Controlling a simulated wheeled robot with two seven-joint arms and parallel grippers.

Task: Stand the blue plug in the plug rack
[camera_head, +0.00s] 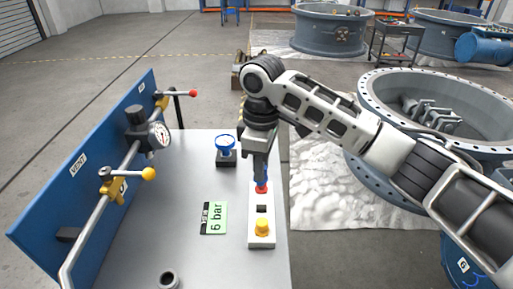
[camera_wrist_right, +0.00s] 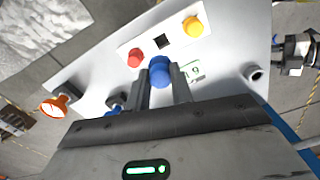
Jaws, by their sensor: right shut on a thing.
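The white plug rack (camera_head: 256,242) lies on the pale table top. It carries a red plug (camera_head: 261,188) at its far end and a yellow plug (camera_head: 263,227) at its near end. Between them is an empty dark square socket (camera_head: 262,209), which also shows in the right wrist view (camera_wrist_right: 163,41). My right gripper (camera_head: 262,172) is shut on the blue plug (camera_wrist_right: 160,71). In the head view the fingers mostly hide the blue plug, just beyond the red plug. In the wrist view it appears apart from the rack, near the socket and red plug. My left gripper is not seen.
A blue panel (camera_head: 90,180) with pipe, gauge (camera_head: 158,135) and handles edges the left. A dark ring (camera_head: 169,279) stands at the front.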

